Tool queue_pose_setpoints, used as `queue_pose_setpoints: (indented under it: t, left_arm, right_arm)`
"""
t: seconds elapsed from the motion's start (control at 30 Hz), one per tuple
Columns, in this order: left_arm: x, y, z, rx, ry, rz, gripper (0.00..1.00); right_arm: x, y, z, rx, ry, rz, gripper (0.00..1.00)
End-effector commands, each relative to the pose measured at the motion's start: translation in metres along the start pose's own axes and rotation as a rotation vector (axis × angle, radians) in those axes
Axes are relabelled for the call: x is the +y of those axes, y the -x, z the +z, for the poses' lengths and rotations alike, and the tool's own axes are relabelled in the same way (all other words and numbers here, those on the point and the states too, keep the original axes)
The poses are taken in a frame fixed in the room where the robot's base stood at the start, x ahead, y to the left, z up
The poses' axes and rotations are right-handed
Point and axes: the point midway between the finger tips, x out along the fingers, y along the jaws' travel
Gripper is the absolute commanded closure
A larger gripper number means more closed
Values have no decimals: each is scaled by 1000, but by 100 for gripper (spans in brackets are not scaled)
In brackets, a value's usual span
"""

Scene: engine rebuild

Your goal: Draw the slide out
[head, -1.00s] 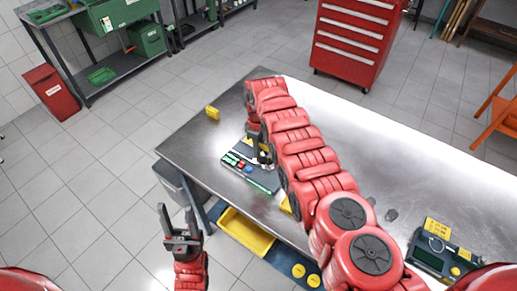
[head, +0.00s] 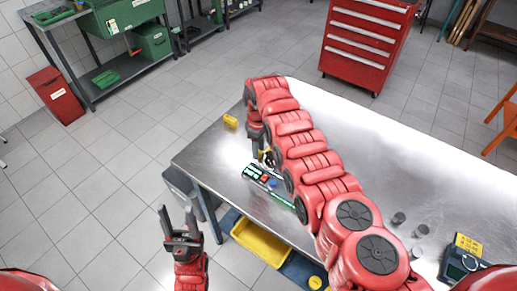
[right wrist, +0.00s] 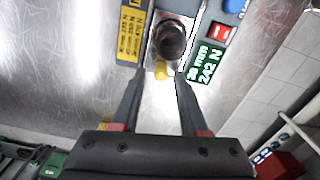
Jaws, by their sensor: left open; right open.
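A grey tester (head: 262,178) with a green display and red and blue buttons lies near the table's left end, partly hidden by my right arm. In the right wrist view, its bright metal channel (right wrist: 186,65) holds a dark round part (right wrist: 170,40) with a small yellow knob (right wrist: 160,70) below it. I cannot tell which piece is the slide. My right gripper (right wrist: 160,78) is open, its fingertips either side of the knob, apparently without gripping it. It points down over the tester in the head view (head: 262,152). My left gripper (head: 180,222) is open and empty, left of the table.
The steel table (head: 215,150) has a yellow block (head: 230,121) at its far left corner. Small grey cylinders (head: 398,218) and another device (head: 462,258) stand on the right. A yellow bin (head: 260,242) sits below the front edge.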

Motion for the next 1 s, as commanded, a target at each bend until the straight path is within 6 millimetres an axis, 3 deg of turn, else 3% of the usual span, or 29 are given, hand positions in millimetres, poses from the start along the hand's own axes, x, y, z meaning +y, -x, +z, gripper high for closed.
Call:
queue_pose_setpoints:
  t: [0.37,0.57,0.67,0.8,1.0]
  left_arm:
    - [0,1,0,0,0,0,49]
    - [0,10,2,0,0,0,49]
    - [1,18,3,0,0,0,49]
    - [2,34,6,0,0,0,49]
    - [2,46,8,0,0,0,49]
  right_arm:
    - [0,0,0,-1,0,0,49]
    - [1,15,0,0,0,1,49]
    - [1,30,0,2,-1,3,49]
    - [2,71,-1,4,-2,7,49]
    - [1,113,0,0,-1,3,49]
